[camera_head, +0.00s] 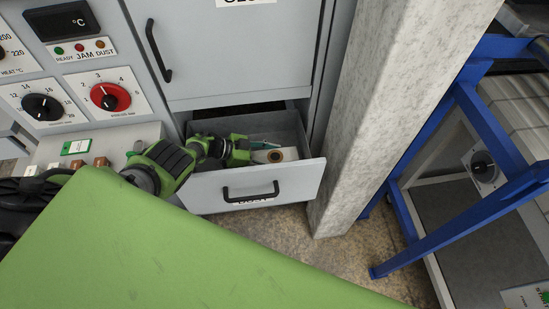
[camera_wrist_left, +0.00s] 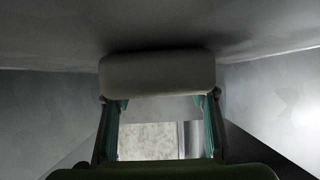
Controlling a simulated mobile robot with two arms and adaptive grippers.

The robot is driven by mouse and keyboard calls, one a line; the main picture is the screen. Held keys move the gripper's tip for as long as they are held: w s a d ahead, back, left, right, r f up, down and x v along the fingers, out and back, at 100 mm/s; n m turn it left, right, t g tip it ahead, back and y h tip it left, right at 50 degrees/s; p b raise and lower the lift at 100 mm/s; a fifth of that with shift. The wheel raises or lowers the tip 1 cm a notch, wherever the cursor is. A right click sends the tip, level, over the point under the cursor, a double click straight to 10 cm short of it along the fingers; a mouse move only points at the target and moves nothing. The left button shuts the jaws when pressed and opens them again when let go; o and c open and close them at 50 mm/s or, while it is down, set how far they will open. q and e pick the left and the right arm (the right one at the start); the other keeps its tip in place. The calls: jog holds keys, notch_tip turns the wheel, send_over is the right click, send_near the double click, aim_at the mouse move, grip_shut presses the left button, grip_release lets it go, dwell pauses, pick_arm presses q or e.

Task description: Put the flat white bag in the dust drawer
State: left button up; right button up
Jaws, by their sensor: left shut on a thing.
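The dust drawer (camera_head: 302,180) is a grey drawer pulled open at the bottom of the machine, with a black handle on its front. My left gripper (camera_head: 264,148) reaches into it from the left, with its fingertips inside the drawer's walls. It is shut on the flat white bag (camera_head: 275,156), which shows as a small pale piece with a brown round mark, near the drawer's front right. In the left wrist view the pale bag (camera_wrist_left: 157,74) spans the two teal fingertips, with grey drawer walls around it. I cannot tell whether the bag touches the floor of the drawer. My right gripper is out of view.
The machine's panel (camera_head: 70,70) with dials and lamps stands at the left. A concrete pillar (camera_head: 375,110) rises just right of the drawer. A blue frame (camera_head: 480,110) stands farther right. A large green surface (camera_head: 150,250) fills the lower left foreground.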

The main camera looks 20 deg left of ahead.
aim_at(255, 154)
pick_arm(q)
jog(key=o, duration=1.1)
jog(key=shift+f, duration=0.1)
jog(key=p+v, duration=0.3)
jog(key=v, duration=0.3)
jog(key=shift+s+a+r, duration=0.15)
jog(key=shift+a+r, duration=0.05)
jog(key=shift+r, duration=0.1)
jog(key=shift+s+a+r+p, duration=0.15)
jog(key=shift+s+a+p, duration=0.1)
jog(key=shift+a+p, duration=0.15)
